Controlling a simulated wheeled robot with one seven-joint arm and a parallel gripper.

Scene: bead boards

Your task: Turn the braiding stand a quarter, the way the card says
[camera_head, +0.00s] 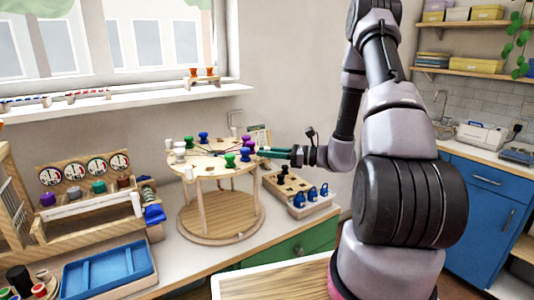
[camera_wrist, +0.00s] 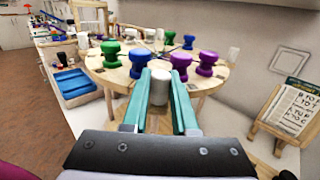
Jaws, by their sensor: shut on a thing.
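The braiding stand (camera_head: 228,170) is a round wooden top on posts above a round base (camera_head: 240,215), on the counter. Coloured bobbins sit around its top: green (camera_head: 230,160), blue (camera_head: 203,137), purple (camera_head: 249,143) and white. A white peg (camera_head: 189,174) stands at its left front rim. My gripper (camera_head: 262,152) reaches the stand's right edge. In the wrist view its teal fingers are shut on a white peg (camera_wrist: 159,88) at the rim, between a blue bobbin (camera_wrist: 139,62) and a purple one (camera_wrist: 181,66). The card (camera_wrist: 291,108) leans on a wooden holder; its marks are too small to read.
A tray with blue-topped weights (camera_head: 312,194) and a wooden peg block (camera_head: 285,182) stand close right of the stand. A blue tray (camera_head: 108,270) and a wooden rack with dials (camera_head: 90,190) are at left. The wall is close behind.

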